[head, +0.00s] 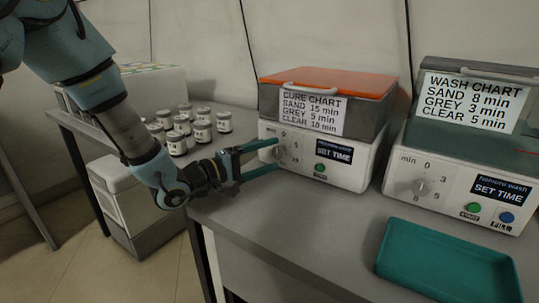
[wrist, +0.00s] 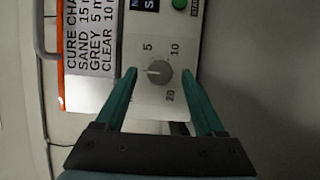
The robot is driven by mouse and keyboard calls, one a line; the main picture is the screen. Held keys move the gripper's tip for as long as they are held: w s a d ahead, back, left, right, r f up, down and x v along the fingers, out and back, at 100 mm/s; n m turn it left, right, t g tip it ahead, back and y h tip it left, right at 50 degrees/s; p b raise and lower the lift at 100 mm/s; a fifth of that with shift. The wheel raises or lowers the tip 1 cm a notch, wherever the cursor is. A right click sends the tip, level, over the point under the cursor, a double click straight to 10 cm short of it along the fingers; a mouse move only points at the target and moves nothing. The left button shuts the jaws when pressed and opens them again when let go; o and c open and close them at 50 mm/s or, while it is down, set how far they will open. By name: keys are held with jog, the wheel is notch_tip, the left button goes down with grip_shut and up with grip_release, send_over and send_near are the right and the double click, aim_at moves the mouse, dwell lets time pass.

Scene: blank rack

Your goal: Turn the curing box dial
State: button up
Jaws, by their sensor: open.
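The curing box (head: 345,165) has an orange lid, a grey body and a white front panel with a cure chart (head: 311,112). Its grey dial (head: 280,152) shows clearly in the wrist view (wrist: 159,72), with 5, 10 and 20 visible around it. The dial's pale mark points left in the wrist view, not at any of those numbers. My gripper (head: 277,155) is open, its two green fingers reaching toward the panel. In the wrist view the fingertips (wrist: 159,74) lie on either side of the dial, apart from it. Their exact depth to the panel is unclear.
A green start button (head: 320,168) sits right of the dial. The wash unit (head: 460,190) with its own dial (head: 422,187) stands to the right. A teal tray (head: 450,262) lies in front of it. Several jars (head: 202,130) stand on the table at left.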

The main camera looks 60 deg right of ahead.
jog(key=shift+s+d, duration=0.15)
jog(key=shift+d, duration=0.2)
jog(key=shift+c, duration=0.3)
grip_shut()
